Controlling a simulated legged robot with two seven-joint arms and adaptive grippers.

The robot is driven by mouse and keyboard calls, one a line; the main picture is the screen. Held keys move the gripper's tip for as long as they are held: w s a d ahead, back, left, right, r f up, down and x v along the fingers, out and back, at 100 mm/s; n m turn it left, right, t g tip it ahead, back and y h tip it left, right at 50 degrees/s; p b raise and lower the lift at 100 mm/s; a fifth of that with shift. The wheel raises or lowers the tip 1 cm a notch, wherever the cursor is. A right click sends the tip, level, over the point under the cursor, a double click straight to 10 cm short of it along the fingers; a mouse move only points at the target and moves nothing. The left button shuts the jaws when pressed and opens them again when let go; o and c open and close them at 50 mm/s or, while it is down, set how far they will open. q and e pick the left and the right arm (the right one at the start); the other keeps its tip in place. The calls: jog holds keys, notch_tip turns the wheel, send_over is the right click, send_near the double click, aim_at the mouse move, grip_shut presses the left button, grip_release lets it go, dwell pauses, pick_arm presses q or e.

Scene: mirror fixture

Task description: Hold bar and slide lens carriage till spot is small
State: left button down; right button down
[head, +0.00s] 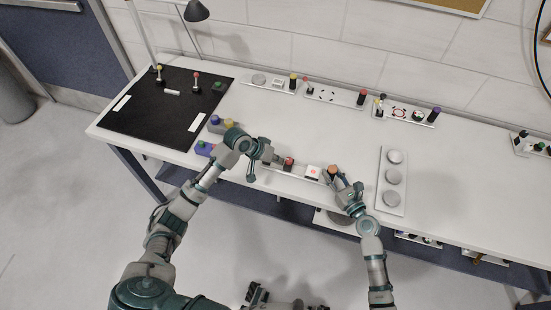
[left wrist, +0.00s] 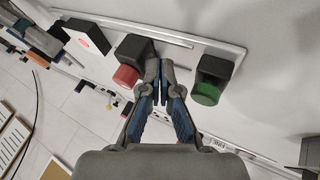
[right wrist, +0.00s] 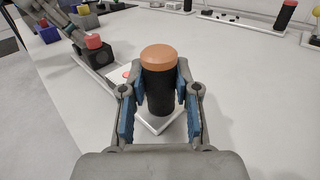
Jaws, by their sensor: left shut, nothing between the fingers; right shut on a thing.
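A pale bar (left wrist: 180,40) lies near the table's front edge. A black post with an orange top (right wrist: 160,57) stands at its right end. My right gripper (right wrist: 161,88) is shut around this post; it also shows in the head view (head: 338,178). A black block with a red knob (left wrist: 126,76), probably the lens carriage, sits on the bar. A black block with a green knob (left wrist: 206,93) sits further along. My left gripper (left wrist: 163,82) is shut and empty between these blocks, close beside the red-knobbed one. A white-faced block (head: 313,172) bears a small red spot.
A white plate with several grey discs (head: 394,175) lies right of my right gripper. Several fixtures, such as the one with a red-topped post (head: 362,97), line the back. A black mat (head: 150,108) lies at left.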

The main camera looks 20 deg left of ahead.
pick_arm(q)
jog(key=shift+d, duration=0.75)
